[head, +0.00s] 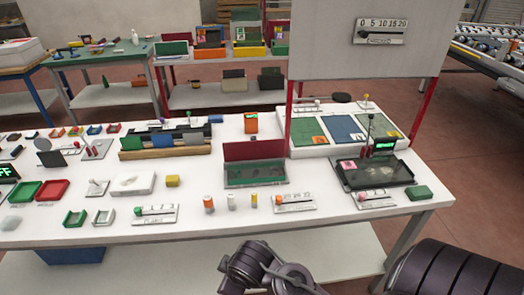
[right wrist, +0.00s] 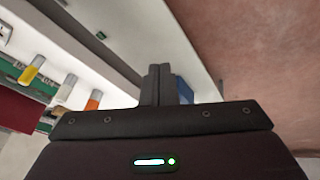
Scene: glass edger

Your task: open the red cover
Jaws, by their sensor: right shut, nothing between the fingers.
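The red cover (head: 254,150) is a dark red panel standing upright along the back edge of a shallow green tray (head: 232,184) in the middle of the table. The tray's inside shows from the front. A dark red patch at the left edge of the right wrist view looks like the same cover (right wrist: 16,112). My right gripper (right wrist: 160,72) is shut and empty, with its two dark fingers together, clear of the cover. In the head view my right arm is at the bottom right, in front of the table, and its fingertips cannot be made out. My left gripper is not in view.
Orange (head: 208,204), white (head: 231,202) and yellow (head: 254,200) cylinders stand in front of the tray. A slider plate (head: 294,202) lies to their right. A red-framed grey panel (head: 345,45) rises behind. The table's front strip is mostly clear.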

